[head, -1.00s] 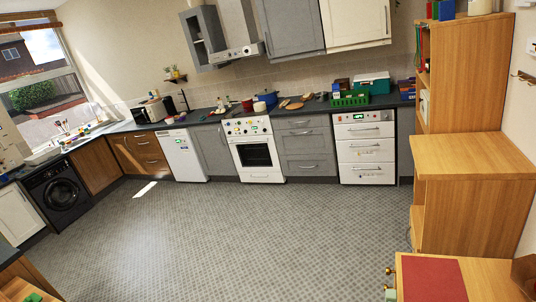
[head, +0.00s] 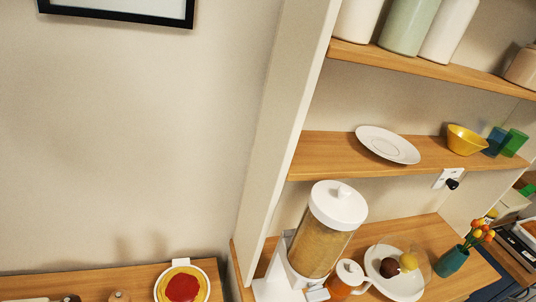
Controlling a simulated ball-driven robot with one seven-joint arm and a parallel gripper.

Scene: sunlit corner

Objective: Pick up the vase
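A small teal vase (head: 452,262) with orange and yellow flowers (head: 480,234) stands at the lower right, on the wooden counter (head: 425,236) below the shelves. It is just right of a white plate (head: 398,286) that holds a dark brown ball and a yellow ball. Several tall vessels stand on the top shelf, cut off by the frame: white, pale green (head: 408,24) and white, with a beige one at the right. I cannot tell whether these are vases or jars. My gripper is not in view.
The middle shelf (head: 330,150) holds a white plate, yellow bowl and blue and green cups. A white upright panel (head: 280,125) borders the shelves.

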